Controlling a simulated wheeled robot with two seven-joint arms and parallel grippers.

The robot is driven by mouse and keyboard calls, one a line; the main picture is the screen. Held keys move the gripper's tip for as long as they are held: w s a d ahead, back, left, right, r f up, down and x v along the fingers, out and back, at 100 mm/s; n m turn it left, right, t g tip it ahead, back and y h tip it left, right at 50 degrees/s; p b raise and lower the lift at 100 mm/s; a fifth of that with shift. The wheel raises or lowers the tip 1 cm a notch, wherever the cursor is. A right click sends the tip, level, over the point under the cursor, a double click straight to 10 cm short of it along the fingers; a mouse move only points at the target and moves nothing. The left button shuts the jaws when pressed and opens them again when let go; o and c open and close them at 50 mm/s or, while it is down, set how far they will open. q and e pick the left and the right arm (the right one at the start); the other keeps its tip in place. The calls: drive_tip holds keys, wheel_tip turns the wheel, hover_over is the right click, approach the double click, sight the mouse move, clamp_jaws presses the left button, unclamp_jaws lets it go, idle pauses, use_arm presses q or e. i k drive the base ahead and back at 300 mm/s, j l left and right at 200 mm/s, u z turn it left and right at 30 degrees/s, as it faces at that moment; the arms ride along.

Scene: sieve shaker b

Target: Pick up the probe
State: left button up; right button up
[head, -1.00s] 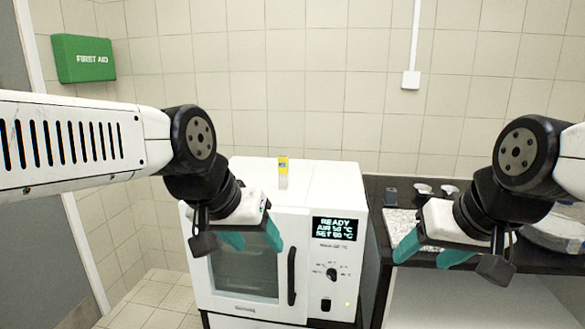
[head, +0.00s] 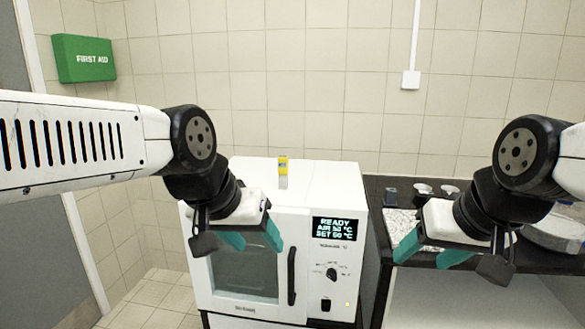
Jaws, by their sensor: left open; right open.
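I cannot make out a probe for certain in the head view. A small upright yellow and white item (head: 283,170) stands on top of the white oven (head: 325,185); I cannot tell if it is the probe. My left gripper (head: 253,241) is open and empty in front of the oven door, below the level of the yellow item. My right gripper (head: 430,255) is open and empty in front of the dark bench to the right of the oven. Both grippers have teal fingertips.
The oven has a dark door handle (head: 291,276) and a lit display (head: 336,230). The dark bench (head: 378,200) holds a speckled slab (head: 402,222), small cups (head: 424,189) and a round grey object (head: 556,232). A green first aid box (head: 84,58) hangs on the tiled wall.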

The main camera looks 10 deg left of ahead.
sight(283, 161)
drive_tip(key=i+j+u, duration=0.25)
drive_tip(key=i+j, duration=0.15)
drive_tip(key=i+j+u, duration=0.3)
drive_tip(key=i, duration=0.3)
